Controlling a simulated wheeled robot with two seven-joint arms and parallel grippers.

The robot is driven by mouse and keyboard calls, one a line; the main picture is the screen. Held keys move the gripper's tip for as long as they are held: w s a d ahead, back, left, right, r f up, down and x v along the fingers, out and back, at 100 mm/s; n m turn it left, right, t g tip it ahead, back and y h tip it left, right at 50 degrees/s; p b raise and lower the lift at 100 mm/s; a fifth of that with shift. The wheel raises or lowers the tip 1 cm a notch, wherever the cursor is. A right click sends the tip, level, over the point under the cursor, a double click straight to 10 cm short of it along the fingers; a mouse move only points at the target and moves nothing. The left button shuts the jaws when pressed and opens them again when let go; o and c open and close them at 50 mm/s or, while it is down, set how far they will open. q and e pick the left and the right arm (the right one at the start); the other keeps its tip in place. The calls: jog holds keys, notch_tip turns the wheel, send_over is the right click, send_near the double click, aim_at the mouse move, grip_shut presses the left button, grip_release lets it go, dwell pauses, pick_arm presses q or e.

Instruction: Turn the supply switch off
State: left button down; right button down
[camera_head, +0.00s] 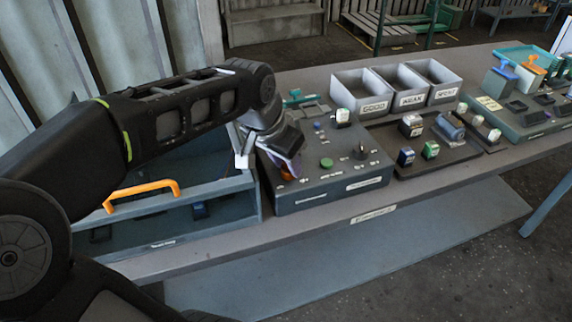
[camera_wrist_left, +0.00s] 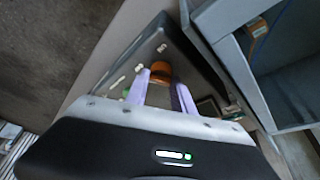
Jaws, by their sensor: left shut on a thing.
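The grey control box (camera_head: 330,190) sits on the bench and carries an orange switch knob (camera_head: 287,175) at its left, a green button (camera_head: 326,163) and a dark knob (camera_head: 360,153). The labels are too small to read, so I cannot confirm which one is the supply switch. My left gripper (camera_head: 285,165) is over the box's left part, its lilac fingers shut on the orange knob. In the left wrist view the fingers (camera_wrist_left: 161,92) lie on both sides of the orange knob (camera_wrist_left: 160,70), which they partly hide. My right gripper is not in view.
A blue-grey open tool box (camera_head: 225,187) with an orange handle (camera_head: 140,192) stands directly left of the control box. Grey bins (camera_head: 365,108) stand behind. A dark board (camera_head: 415,150) with small parts is to the right. The bench's front strip (camera_head: 400,198) is clear.

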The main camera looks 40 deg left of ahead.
aim_at(281, 186)
pick_arm(q)
jog(key=shift+n+y+b, duration=0.4)
jog(key=shift+n+y, duration=0.1)
jog(key=shift+n, duration=0.7)
jog(key=c, duration=1.1)
grip_release()
jog(key=v, duration=0.7)
jog(key=shift+s+d+r, duration=0.1)
jog(key=shift+s+r, duration=0.05)
jog(key=shift+r, duration=0.25)
